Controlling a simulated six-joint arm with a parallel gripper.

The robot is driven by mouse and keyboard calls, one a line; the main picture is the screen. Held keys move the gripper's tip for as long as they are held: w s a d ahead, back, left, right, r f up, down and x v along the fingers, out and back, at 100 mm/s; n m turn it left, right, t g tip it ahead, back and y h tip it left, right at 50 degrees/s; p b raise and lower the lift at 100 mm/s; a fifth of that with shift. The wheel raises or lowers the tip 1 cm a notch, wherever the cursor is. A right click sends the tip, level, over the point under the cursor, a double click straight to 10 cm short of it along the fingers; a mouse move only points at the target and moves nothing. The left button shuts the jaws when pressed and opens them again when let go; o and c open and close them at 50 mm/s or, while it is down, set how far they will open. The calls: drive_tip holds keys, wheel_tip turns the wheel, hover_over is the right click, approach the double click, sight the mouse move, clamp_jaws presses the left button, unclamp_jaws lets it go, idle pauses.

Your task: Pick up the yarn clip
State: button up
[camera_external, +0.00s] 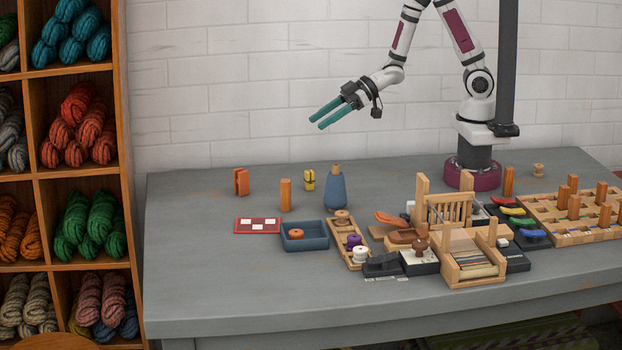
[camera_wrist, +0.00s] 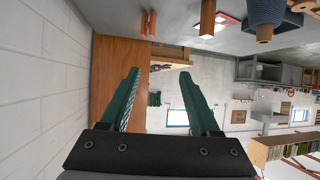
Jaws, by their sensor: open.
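An orange two-pronged piece (camera_external: 241,181), which looks like the yarn clip, stands upright at the back left of the grey table. It also shows at the top of the wrist view (camera_wrist: 148,22). My gripper (camera_external: 316,122) is open and empty, raised well above the table's back part, pointing left and slightly down. Its teal fingers are apart in the wrist view (camera_wrist: 160,74), with nothing between them but the distant room.
An orange block (camera_external: 286,195), a yellow piece with a dark band (camera_external: 309,180) and a blue bottle (camera_external: 335,190) stand right of the clip. A red card (camera_external: 257,226) and blue tray (camera_external: 305,242) lie in front. The table's left front is clear.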

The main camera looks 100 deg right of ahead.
approach(306, 176)
drive_tip(key=x, duration=0.4)
drive_tip(key=shift+w+d, duration=0.2)
drive_tip(key=x, duration=0.7)
drive_tip(key=shift+w+f, duration=0.2)
drive_tip(key=shift+f, duration=0.1)
clamp_jaws()
